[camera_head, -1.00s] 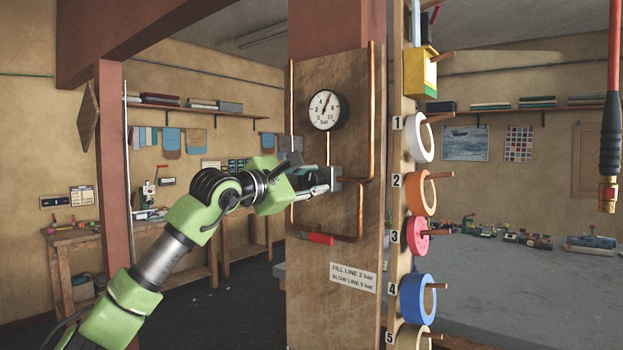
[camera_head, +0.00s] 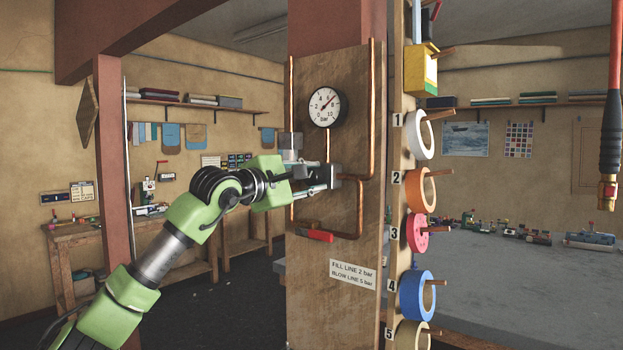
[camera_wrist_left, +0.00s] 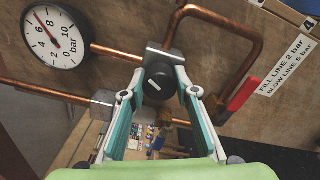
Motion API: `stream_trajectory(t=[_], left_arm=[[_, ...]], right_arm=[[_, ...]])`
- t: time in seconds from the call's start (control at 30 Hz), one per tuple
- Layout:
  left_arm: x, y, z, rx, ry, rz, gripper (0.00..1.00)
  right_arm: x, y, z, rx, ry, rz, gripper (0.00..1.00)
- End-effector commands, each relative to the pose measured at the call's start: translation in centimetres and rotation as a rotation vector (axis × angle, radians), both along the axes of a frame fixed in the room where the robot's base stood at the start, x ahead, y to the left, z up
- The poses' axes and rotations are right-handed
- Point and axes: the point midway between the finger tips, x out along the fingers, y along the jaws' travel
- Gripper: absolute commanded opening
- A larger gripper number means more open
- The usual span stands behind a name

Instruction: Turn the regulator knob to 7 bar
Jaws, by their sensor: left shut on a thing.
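The round pressure gauge (camera_head: 327,107) is on the wooden board, and its needle points up and right, roughly between 6 and 8 bar; the exact reading is too small to tell. It also shows in the left wrist view (camera_wrist_left: 56,37). The dark regulator knob (camera_wrist_left: 158,85) with a white mark sits on a grey metal body (camera_head: 336,177) below the gauge. My left gripper (camera_head: 322,180) is shut on the knob; in the left wrist view its two fingers (camera_wrist_left: 163,80) lie on either side of it. My right gripper is not in view.
Copper pipes (camera_head: 373,110) run around the regulator, with a red-handled valve (camera_head: 317,236) just below. A sign (camera_head: 353,274) reads fill line 2 bar, blow line 5 bar. Tape rolls (camera_head: 418,296) hang on pegs along the board's right edge.

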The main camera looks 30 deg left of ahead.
Motion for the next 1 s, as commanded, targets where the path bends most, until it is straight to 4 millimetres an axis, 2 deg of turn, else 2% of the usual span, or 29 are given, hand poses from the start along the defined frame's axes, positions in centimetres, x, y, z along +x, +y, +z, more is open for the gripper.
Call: stream_trajectory(t=[0.03,0.07,0.1,0.13,0.43,0.57,0.67,1.0], left_arm=[[0.0,-0.1,0.0,-0.001,0.0,-0.001,0.07],[0.0,-0.1,0.0,-0.001,0.0,-0.001,0.33],[0.0,-0.1,0.0,-0.001,0.0,-0.001,0.44],[0.0,-0.1,0.0,-0.001,0.0,-0.001,0.45],[0.0,0.0,0.0,-0.001,0.001,0.0,0.45],[-0.7,0.1,0.0,-0.002,0.0,0.0,0.45],[-2.0,0.3,0.0,0.001,0.0,0.002,0.45],[-8.9,0.8,-0.1,0.003,0.002,0.003,0.45]], right_arm=[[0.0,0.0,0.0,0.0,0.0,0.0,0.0],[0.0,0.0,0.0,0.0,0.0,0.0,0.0],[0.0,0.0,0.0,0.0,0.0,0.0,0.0],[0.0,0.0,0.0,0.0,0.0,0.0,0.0],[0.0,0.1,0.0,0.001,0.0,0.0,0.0],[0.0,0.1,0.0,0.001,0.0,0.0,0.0],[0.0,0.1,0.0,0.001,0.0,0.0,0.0],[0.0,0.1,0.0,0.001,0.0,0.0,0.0]])
